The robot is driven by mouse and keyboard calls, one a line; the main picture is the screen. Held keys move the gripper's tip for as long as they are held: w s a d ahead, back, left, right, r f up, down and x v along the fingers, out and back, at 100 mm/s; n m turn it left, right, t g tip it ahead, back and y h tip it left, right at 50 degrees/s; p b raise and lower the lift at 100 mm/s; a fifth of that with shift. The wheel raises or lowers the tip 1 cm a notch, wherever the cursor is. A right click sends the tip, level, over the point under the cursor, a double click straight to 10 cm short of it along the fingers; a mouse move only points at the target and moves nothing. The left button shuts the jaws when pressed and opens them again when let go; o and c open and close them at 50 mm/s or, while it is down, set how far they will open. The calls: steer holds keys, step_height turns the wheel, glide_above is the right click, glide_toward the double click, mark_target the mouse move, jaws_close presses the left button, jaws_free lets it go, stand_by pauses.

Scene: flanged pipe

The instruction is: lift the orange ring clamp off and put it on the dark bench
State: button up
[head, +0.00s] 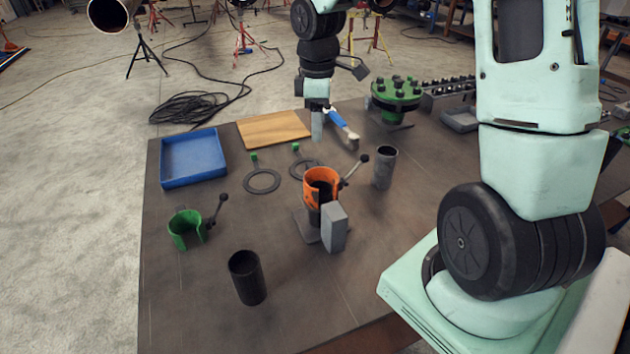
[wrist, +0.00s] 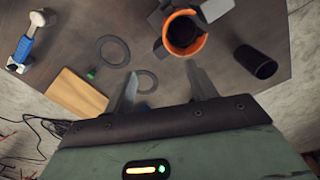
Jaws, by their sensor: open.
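The orange ring clamp (head: 311,190) sits around a dark upright pipe near the middle of the dark bench (head: 190,300). Its lever with a black ball knob (head: 364,158) sticks out to the right. In the wrist view the clamp (wrist: 203,41) shows from above at the top, with the dark pipe inside it. My gripper (head: 317,128) hangs above the bench, behind the clamp in the head view, apart from it. In the wrist view its two fingers (wrist: 160,82) are spread, with nothing between them.
A grey block (head: 334,228) stands close against the pipe's base. A dark tube (head: 248,278), green clamp (head: 186,232), grey tube (head: 385,168), flat rings (head: 262,181), blue tray (head: 193,183) and wooden board (head: 273,130) surround it. Bare bench lies at front left.

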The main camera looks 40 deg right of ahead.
mark_target(317, 165)
step_height(317, 165, down, 12)
steer(key=shift+f+p, duration=0.1)
steer(key=shift+p, duration=0.75)
jaws_close()
